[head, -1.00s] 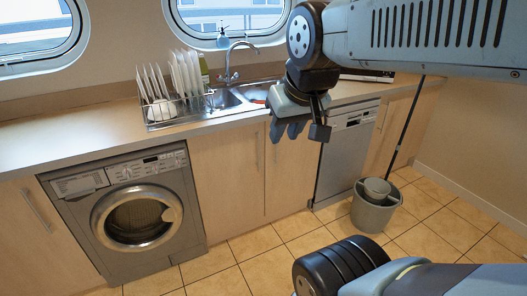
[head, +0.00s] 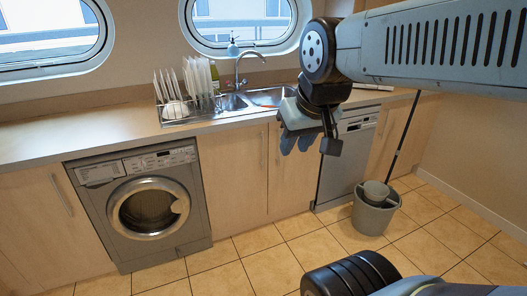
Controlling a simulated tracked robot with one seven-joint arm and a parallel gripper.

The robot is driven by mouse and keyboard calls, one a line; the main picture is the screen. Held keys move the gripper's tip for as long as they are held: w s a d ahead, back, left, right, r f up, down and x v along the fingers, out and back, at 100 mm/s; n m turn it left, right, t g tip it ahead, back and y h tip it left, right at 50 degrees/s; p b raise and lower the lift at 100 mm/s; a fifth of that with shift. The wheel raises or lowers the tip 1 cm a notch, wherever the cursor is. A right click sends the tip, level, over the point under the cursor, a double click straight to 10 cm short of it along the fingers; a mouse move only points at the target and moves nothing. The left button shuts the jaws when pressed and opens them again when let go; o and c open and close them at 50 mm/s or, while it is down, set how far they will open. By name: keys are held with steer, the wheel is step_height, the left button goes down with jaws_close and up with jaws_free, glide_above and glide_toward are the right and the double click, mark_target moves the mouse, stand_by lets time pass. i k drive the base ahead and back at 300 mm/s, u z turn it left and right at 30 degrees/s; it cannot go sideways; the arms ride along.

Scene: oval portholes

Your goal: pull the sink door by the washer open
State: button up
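The sink door by the washer (head: 233,182) is a pale wood cabinet door directly right of the grey washer (head: 147,207). It looks shut, flush with the second sink door (head: 292,185) to its right. Its thin upright handle (head: 262,150) is near its right edge, close to the seam. My gripper (head: 297,143) hangs in front of the second sink door and the counter edge, fingers pointing down, to the right of the handle in the picture. It appears apart from the doors and holds nothing that I can see.
A sink (head: 235,103) and a dish rack (head: 185,107) with plates are on the counter (head: 75,130). A grey dishwasher (head: 343,170) stands right of the sink doors. A bucket with a mop (head: 374,213) stands on the floor at right. The tiled floor (head: 235,270) before the doors is clear.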

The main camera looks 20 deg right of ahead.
mark_target(233, 162)
steer(key=u, duration=0.15)
steer(key=i, duration=0.95)
steer(key=z, duration=0.1)
